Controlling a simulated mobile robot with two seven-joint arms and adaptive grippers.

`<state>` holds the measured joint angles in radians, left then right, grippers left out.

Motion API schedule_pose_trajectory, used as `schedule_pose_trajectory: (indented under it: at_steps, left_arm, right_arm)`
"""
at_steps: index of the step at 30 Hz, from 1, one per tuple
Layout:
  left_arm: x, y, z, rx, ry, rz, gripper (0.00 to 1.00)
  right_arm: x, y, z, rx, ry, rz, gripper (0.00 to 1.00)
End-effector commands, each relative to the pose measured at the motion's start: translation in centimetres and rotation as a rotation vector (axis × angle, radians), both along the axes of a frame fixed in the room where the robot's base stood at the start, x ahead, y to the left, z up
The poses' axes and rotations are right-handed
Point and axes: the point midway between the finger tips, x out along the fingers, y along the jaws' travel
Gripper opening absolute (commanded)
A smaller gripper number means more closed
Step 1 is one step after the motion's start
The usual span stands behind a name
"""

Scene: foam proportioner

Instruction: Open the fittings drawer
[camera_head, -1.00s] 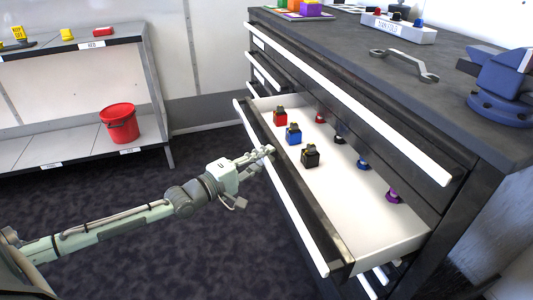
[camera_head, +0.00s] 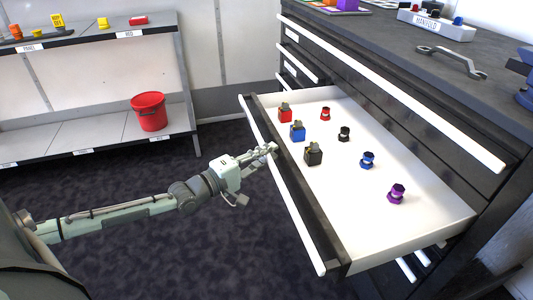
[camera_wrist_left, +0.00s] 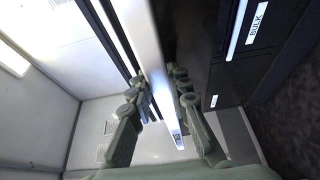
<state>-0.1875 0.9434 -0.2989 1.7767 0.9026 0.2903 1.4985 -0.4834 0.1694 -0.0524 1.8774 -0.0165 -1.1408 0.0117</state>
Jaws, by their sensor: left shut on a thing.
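The fittings drawer (camera_head: 390,236) stands pulled well out of the dark cabinet, with its white inside showing. In it stand red, blue and black block-shaped fittings (camera_head: 297,131) and several round ones, red, black, blue and purple (camera_head: 396,194). Its long white handle (camera_head: 296,222) runs along the front. My left gripper (camera_head: 268,152) is shut on this handle, near its middle. In the left wrist view the fingers (camera_wrist_left: 160,105) lie on both sides of the white bar (camera_wrist_left: 142,40). My right gripper is in neither view.
The cabinet top holds a wrench (camera_head: 450,60), a manifold (camera_head: 436,25) and part of a blue vise. Other drawers with white handles (camera_head: 400,95) are shut above. A shelf with a red bucket (camera_head: 149,111) stands at the left. Dark carpet (camera_head: 230,240) lies clear before the drawer.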

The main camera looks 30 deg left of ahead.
Motion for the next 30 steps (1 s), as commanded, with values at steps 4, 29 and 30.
schedule_pose_trajectory:
  at_steps: [4, 29, 30]
  left_arm:
    - [0.0, 0.0, 0.0, 0.0, 0.0, 0.0, 0.0]
    - [-0.8, 0.3, -0.1, 0.0, 0.001, 0.0, 0.4]
    - [-1.3, 0.4, -0.2, 0.001, 0.004, 0.0, 0.4]
  right_arm:
    - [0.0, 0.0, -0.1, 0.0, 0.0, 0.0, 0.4]
    - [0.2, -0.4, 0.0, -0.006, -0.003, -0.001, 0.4]
    - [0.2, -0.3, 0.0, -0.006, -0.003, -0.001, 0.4]
